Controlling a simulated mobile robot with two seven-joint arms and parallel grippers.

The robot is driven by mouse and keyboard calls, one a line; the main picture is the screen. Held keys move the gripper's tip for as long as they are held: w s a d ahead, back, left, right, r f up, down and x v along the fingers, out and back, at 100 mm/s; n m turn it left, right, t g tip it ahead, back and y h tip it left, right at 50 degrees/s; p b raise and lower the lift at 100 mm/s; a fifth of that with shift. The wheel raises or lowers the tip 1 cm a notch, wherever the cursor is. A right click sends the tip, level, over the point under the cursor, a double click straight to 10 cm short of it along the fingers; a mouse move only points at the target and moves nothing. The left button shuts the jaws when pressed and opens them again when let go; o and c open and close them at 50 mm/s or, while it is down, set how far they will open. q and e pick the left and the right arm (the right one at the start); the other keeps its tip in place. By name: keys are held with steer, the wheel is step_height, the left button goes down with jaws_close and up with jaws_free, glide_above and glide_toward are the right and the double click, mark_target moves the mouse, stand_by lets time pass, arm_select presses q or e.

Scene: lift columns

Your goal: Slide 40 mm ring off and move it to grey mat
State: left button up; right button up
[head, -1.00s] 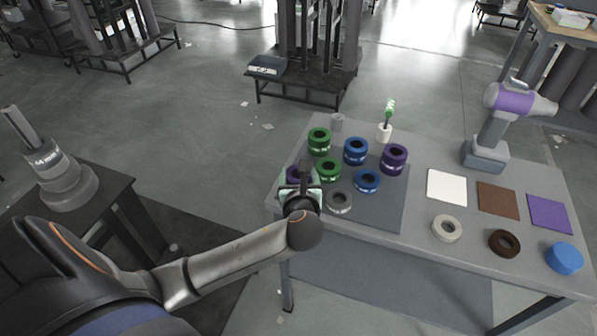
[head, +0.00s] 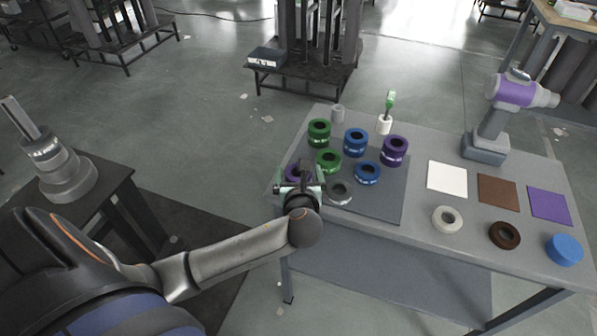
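A post with grey stacked rings (head: 64,176) stands on a dark table at the left; pale markings show on it but are too small to read, so I cannot tell which ring is 40 mm. The grey mat (head: 385,205) lies on the right-hand table. It bears green, blue and purple rings, and a grey ring (head: 339,192) near its front edge. My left gripper (head: 301,188) is over the mat's left front edge, fingers apart, beside the grey ring. A purple ring (head: 292,174) is partly hidden behind it. My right gripper is out of view.
White, brown and purple squares (head: 447,179) lie right of the mat, with a white ring (head: 447,219), a brown ring (head: 504,236) and a blue cylinder (head: 564,250) in front. A purple-grey drill (head: 489,130) stands behind. Floor separates the two tables.

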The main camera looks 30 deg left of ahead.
arm_select(q)
steer(key=p+v, duration=0.9)
steer(key=v, duration=0.3)
steer(key=shift+s+d, duration=0.2)
steer(key=shift+s, duration=0.05)
